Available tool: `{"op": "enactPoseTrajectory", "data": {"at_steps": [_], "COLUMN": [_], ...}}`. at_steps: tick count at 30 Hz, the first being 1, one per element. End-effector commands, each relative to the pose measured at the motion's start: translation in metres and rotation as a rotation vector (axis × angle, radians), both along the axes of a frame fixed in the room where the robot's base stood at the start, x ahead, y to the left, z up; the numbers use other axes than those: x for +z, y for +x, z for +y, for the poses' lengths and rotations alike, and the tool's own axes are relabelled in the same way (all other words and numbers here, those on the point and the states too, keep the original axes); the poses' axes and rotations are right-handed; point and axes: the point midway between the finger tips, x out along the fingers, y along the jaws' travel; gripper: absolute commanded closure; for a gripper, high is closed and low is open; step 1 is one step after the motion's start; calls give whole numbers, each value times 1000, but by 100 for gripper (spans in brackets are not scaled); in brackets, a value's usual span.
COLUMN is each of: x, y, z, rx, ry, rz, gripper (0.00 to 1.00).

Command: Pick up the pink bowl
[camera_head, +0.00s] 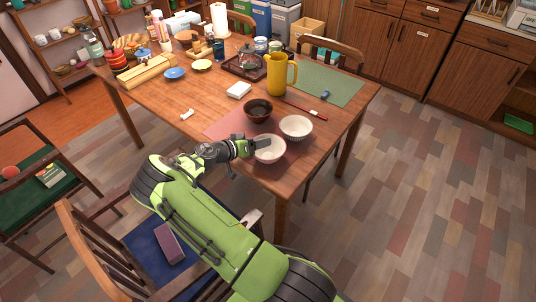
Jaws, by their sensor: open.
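No bowl shows a clear pink colour at this size. A pale, whitish bowl (272,155) sits upright near the front edge of the table on a pink placemat (228,123). A second pale bowl (296,128) stands just behind it to the right, and a dark brown bowl (258,112) stands behind it to the left. My gripper (264,143) is open at the near pale bowl's left rim, and its fingers overlap the bowl in the picture. I cannot tell whether they touch it. The gripper hides part of that rim.
A green placemat (327,82) lies at the table's right end. Chairs (93,240) crowd the near side.

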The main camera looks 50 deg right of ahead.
Motion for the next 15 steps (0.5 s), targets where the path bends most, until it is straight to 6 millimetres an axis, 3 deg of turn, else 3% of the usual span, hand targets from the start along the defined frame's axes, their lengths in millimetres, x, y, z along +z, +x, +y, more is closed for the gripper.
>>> {"op": "enactPoseTrajectory", "data": {"at_steps": [6,15], "x": [0,0], "y": [1,1], "z": [-1,-1], "rx": [2,2], "ry": [0,0], "rz": [-2,-1], "gripper": [49,94]}}
